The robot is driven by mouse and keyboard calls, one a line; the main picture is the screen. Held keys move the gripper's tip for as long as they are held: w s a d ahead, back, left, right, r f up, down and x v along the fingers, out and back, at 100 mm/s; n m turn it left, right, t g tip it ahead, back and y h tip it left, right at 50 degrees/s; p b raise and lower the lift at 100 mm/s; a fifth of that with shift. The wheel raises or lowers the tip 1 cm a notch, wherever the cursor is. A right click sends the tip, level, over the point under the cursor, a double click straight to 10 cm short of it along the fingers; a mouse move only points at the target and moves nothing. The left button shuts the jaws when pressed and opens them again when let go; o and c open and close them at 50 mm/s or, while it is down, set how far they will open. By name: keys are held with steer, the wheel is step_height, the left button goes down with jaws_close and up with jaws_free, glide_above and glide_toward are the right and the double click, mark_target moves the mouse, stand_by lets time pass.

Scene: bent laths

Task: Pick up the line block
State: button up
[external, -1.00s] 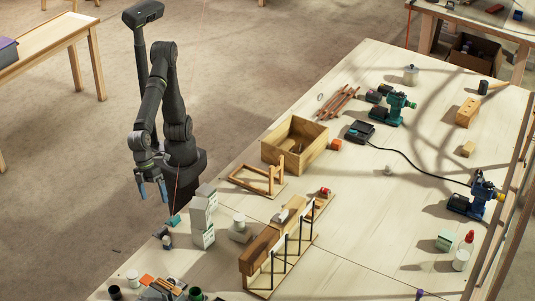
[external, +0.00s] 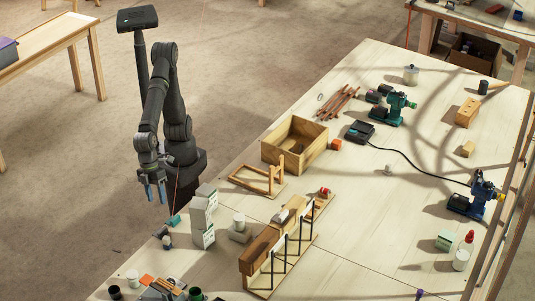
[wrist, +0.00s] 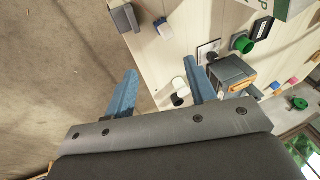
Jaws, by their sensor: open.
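My gripper (external: 155,194) has two blue fingers, open and empty, pointing down off the table's near left edge. I cannot tell for certain which thing is the line block. A small teal block (external: 174,221) lies at the table edge below and right of my gripper, with a thin reddish line rising above it.
Stacked pale boxes (external: 202,222) stand close right of the teal block. A wooden rack with dark posts (external: 277,255) and a wooden box (external: 295,145) are farther right. Small pots and a green cup (external: 196,294) crowd the front corner. The table's right middle is mostly clear.

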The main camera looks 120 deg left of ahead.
mark_target(166, 237)
steer(key=w+f+n+g+h, duration=0.1)
steer(key=w+n+g+h, duration=0.1)
steer(key=w, duration=0.3)
steer(key=x, duration=1.1)
steer(key=shift+s+a+f, duration=0.15)
steer(key=shift+s+f, duration=0.05)
steer(key=shift+f, duration=0.3)
steer(key=shift+a+x, duration=0.1)
steer(key=shift+x, duration=1.2)
steer(key=shift+a+x, duration=0.15)
steer(key=shift+x, duration=1.15)
steer(key=shift+f, duration=0.1)
steer(key=c, duration=1.1)
